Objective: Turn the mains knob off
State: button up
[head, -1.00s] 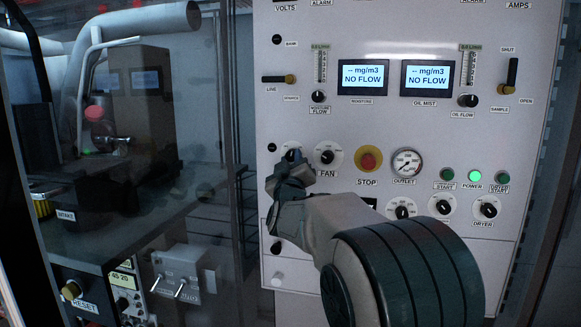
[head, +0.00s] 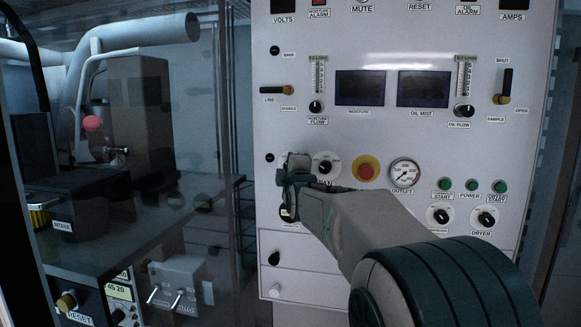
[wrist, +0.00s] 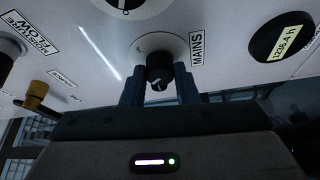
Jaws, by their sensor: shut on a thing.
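The black mains knob (wrist: 159,68) sits on a round white plate beside the MAINS label (wrist: 197,48) in the wrist view. My gripper (wrist: 158,88) has one blue finger on each side of the knob and is shut on it. A short white mark shows on the knob's face. In the head view my gripper (head: 296,172) is against the panel (head: 340,130), left of the fan knob (head: 325,166), and hides the mains knob. Both panel displays, moisture (head: 360,88) and oil mist (head: 423,89), are dark. The green power lamp (head: 472,185) looks unlit.
The red stop button (head: 366,169) and the outlet gauge (head: 404,173) are right of my gripper. Flow knobs and short levers sit higher on the panel. A glass-fronted cabinet with pipes and a reset knob (head: 67,301) stands at the left.

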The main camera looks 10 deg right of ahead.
jog(key=shift+d+r+n+g+p, duration=0.2)
jog(key=shift+n+g+p, duration=0.1)
jog(key=shift+n, duration=0.4)
jog(key=o, duration=1)
jog(key=shift+s, duration=0.1)
jog(key=shift+c, duration=0.2)
jog(key=shift+a, duration=0.1)
jog(key=shift+s, duration=0.1)
jog(key=s, duration=1.3)
jog(key=shift+s+a+b, duration=0.2)
jog(key=shift+s+b, duration=0.15)
jog(key=shift+s, duration=0.05)
